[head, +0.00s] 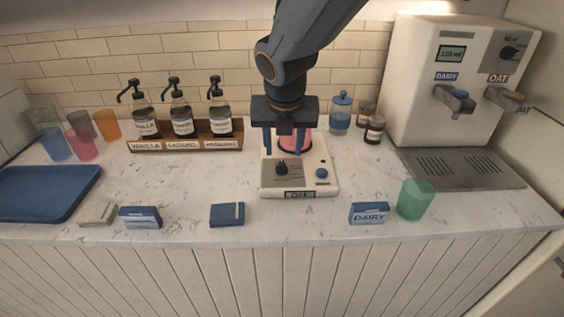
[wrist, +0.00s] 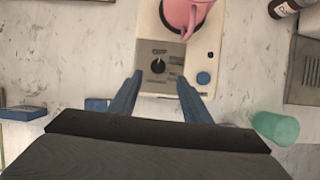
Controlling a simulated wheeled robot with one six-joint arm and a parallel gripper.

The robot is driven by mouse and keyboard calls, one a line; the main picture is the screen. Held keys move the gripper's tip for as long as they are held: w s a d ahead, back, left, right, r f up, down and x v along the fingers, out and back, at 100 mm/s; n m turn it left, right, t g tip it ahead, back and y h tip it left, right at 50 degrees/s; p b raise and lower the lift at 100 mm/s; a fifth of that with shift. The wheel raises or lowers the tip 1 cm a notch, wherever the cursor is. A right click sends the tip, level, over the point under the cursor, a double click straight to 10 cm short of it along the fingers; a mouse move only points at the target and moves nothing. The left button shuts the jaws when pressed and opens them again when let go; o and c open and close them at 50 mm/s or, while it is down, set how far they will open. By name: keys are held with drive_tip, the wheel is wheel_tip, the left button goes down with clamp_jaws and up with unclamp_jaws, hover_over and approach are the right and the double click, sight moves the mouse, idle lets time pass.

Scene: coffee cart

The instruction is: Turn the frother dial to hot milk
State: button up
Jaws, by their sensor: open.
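The frother (head: 302,182) is a cream machine on the counter, with a pink jug (wrist: 187,14) standing on its round plate. Its black dial (wrist: 158,66) sits on a grey panel, and the dial also shows in the head view (head: 281,168). The pointer seems to face the top label; the label text is too small to read. A blue button (wrist: 203,78) is to the right of the dial. A small display (head: 300,195) is on the front edge. My gripper (wrist: 157,80) is open and empty, pointing down above the frother, its fingers on either side of the dial area, apart from it.
Syrup bottles (head: 182,118) stand in a wooden rack at left. A milk dispenser (head: 440,90) is at right. A green cup (head: 416,200), a DAIRY box (head: 369,213) and other small boxes line the front. A blue tray (head: 45,192) lies at far left.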

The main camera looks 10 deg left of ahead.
sight(282, 164)
drive_tip(key=shift+a+p+x, duration=0.2)
drive_tip(key=shift+p+x, duration=0.1)
drive_tip(key=shift+x, duration=3.6)
drive_tip(key=c, duration=1)
